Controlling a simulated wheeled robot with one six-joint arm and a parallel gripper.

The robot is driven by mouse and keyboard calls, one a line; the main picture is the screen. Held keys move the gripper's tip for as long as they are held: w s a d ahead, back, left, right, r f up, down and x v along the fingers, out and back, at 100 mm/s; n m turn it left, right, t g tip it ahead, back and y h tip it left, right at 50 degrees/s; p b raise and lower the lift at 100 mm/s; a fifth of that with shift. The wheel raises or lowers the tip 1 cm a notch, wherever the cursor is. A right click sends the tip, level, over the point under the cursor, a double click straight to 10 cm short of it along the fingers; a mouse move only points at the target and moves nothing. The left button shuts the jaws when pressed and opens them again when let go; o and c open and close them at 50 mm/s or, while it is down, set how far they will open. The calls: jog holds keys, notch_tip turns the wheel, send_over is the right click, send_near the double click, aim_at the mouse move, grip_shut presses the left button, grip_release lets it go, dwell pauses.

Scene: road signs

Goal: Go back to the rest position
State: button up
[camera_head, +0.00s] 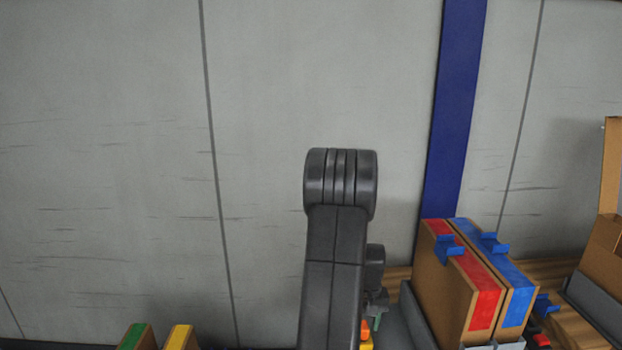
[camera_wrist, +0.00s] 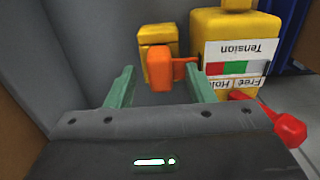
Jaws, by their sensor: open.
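My gripper (camera_wrist: 157,90) shows in the wrist view with its two green fingers apart and nothing held between them. Beyond the fingers, an orange knob (camera_wrist: 160,69) on a short stem sticks out from a yellow box (camera_wrist: 265,24) with a white label reading "Tension". The knob appears in line with the gap between the fingers; I cannot tell the exact distance.
Two boxes, one with a red strip (camera_head: 484,308) and one with a blue strip (camera_head: 518,305), stand right of my arm. An open cardboard box (camera_head: 606,245) is at far right. Green-topped (camera_head: 134,336) and yellow-topped (camera_head: 180,337) pieces show at bottom left. A red-tipped lever (camera_wrist: 290,128) is close by.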

notch_tip(320, 180, up, 13)
jog(key=s+p, duration=0.1)
jog(key=p, duration=0.7)
jog(key=shift+r, duration=0.1)
